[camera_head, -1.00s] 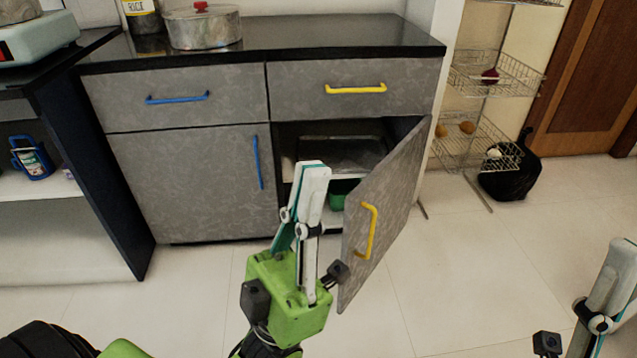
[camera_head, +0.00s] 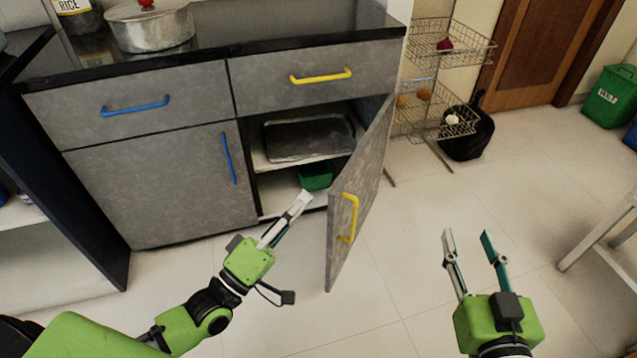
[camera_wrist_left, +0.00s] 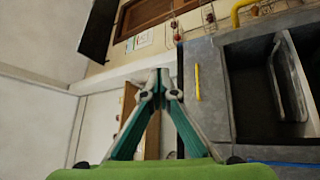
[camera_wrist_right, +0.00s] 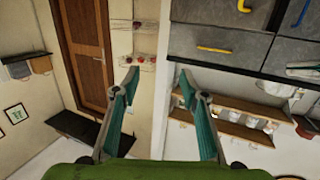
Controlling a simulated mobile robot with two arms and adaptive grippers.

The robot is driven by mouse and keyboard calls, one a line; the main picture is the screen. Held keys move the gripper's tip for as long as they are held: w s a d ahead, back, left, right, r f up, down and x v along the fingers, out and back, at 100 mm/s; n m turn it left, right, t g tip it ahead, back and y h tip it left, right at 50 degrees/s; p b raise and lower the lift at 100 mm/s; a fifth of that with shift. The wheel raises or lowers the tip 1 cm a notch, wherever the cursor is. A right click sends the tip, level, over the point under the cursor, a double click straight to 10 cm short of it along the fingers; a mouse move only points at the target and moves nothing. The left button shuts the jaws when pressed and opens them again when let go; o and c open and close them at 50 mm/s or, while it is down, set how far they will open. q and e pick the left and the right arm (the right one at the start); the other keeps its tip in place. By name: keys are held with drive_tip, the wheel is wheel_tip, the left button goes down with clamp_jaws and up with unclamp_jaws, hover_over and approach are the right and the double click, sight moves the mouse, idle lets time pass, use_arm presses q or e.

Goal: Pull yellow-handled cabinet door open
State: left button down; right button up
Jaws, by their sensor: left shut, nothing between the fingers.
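The grey cabinet door (camera_head: 360,185) stands wide open, swung out to the right of its compartment. Its yellow handle (camera_head: 350,218) is on the outer face, and it also shows in the left wrist view (camera_wrist_left: 197,82). My left gripper (camera_head: 304,197) is shut and empty, in front of the open compartment and just left of the door's free edge. I cannot tell whether it touches the door. In the left wrist view its fingertips (camera_wrist_left: 163,75) meet. My right gripper (camera_head: 466,236) is open and empty, over the floor to the right of the door, apart from it.
Inside the compartment are a metal tray (camera_head: 305,138) on the shelf and a green container (camera_head: 316,177) below. A yellow drawer handle (camera_head: 321,77) is above. A wire rack (camera_head: 440,110) and black bag (camera_head: 468,135) stand at right. A stool (camera_head: 605,235) is far right. The middle floor is clear.

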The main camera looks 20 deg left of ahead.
use_arm(q)
drive_tip(key=w+a+f+n+g+y+p, duration=0.2)
drive_tip(key=a+f+n+g, duration=0.15)
drive_tip(key=a+f, duration=0.4)
use_arm(e)
drive_tip(key=s+d+f+g+h, duration=0.25)
drive_tip(key=s+f+g, duration=0.3)
drive_tip(key=f, duration=0.35)
use_arm(q)
drive_tip(key=w+d+b, duration=0.1)
drive_tip(key=w+d, duration=0.7)
drive_tip(key=shift+w+d+f+n+b, duration=0.2)
drive_tip(key=shift+w+f+n+b, duration=0.15)
drive_tip(key=shift+n, duration=0.1)
use_arm(e)
drive_tip(key=w+a+r+t+y, duration=0.2)
drive_tip(key=w+r+t, duration=0.2)
drive_tip(key=r, duration=0.3)
drive_tip(key=shift+w+r, duration=0.2)
drive_tip(key=shift+w, duration=0.3)
use_arm(q)
drive_tip(key=shift+s, duration=0.1)
